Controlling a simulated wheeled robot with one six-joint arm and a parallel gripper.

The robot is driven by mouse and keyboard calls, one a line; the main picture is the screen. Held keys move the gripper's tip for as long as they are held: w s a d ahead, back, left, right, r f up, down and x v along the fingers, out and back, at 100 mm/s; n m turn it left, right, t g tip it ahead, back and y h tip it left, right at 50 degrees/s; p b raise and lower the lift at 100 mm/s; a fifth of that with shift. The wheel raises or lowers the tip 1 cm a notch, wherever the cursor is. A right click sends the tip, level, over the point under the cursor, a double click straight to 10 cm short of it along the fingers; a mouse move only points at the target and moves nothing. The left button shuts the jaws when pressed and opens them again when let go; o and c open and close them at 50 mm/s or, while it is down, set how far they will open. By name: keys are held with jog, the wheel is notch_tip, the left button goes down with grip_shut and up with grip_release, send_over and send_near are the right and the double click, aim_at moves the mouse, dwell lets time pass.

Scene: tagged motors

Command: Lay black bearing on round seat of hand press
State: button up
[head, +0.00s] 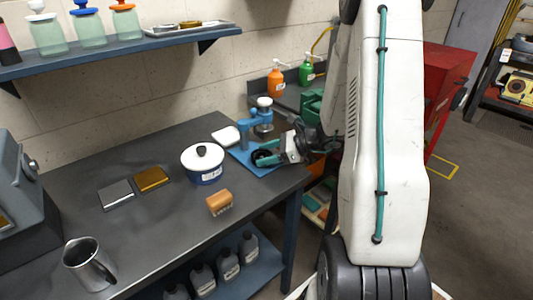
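The hand press (245,136), blue with a pale round top, stands near the far right end of the dark workbench. The black bearing (261,156), a small dark ring, is just in front of the press, over a blue flat surface. My gripper (264,154) reaches in from the right, with one teal finger on each side of the bearing. At this size I cannot tell whether the fingers touch it, or whether it is held up or resting. The round seat of the press cannot be made out clearly.
A white-and-blue lidded pot (204,173) and a wooden block (219,203) stand left of my gripper. A white dish (226,136) lies beside the press. Grey and golden plates (152,179) and a metal jug (88,264) are farther left. The bench's front middle is clear.

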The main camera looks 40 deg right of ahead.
jog(key=o, duration=0.4)
jog(key=shift+c, duration=0.2)
